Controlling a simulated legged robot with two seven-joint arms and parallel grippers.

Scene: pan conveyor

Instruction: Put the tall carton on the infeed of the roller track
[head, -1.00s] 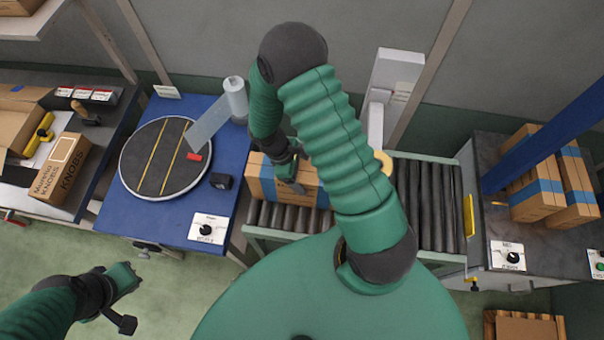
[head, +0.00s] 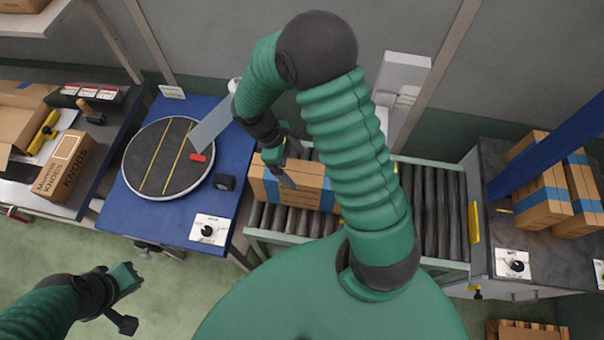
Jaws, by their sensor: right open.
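A brown carton (head: 305,188) with blue tape lies on the left end of the roller track (head: 437,207). My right arm hides part of its right side. I cannot tell how tall it is from above. My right gripper (head: 285,165) is open at the carton's back left part, overlapping it in the picture; I cannot tell whether it touches. My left gripper (head: 127,283) is low at the left, over the floor and away from the carton. Whether its jaws are open is unclear.
A blue table (head: 139,216) with a round turntable (head: 151,184) stands left of the track. A KNOBS carton (head: 64,165) lies on the far left bench. More taped cartons (head: 537,197) stand on the right bench, beside a blue post (head: 545,148).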

